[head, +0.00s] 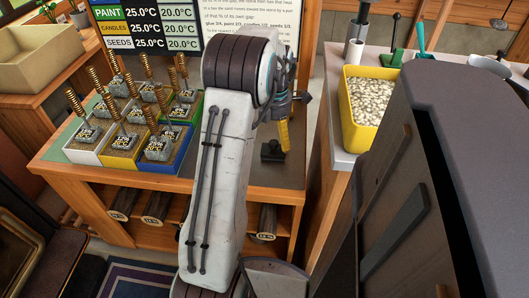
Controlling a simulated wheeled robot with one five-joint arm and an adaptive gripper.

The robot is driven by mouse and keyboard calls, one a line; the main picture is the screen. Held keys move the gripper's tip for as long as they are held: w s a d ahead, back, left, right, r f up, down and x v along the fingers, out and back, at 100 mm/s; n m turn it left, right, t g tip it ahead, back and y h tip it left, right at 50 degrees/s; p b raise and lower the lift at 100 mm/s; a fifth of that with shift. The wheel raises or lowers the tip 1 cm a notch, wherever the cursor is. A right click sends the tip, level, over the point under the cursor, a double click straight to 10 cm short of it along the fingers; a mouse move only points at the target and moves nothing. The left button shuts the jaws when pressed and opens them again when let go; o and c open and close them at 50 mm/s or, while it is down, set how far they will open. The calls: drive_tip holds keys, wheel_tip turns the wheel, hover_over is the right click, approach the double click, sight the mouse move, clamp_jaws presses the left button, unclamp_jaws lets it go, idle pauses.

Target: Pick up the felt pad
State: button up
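I cannot pick out a felt pad for certain. A small dark block (272,151) lies on the wooden table (240,185), just right of my arm, with a yellow upright piece beside it; I cannot tell what it is. A pale green flat patch (68,143) shows at the table's left end. My pale arm link stands in the middle of the view and hides part of the table. My gripper's fingertips do not show.
White (88,154), yellow (122,163), blue and green trays hold several blocks with coiled brass-coloured stems. A sign board (148,28) stands behind. On the right, a counter (340,155) bears a yellow bin (354,118) of pale pellets. A large dark body (440,200) fills the right front.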

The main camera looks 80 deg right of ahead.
sight(273, 149)
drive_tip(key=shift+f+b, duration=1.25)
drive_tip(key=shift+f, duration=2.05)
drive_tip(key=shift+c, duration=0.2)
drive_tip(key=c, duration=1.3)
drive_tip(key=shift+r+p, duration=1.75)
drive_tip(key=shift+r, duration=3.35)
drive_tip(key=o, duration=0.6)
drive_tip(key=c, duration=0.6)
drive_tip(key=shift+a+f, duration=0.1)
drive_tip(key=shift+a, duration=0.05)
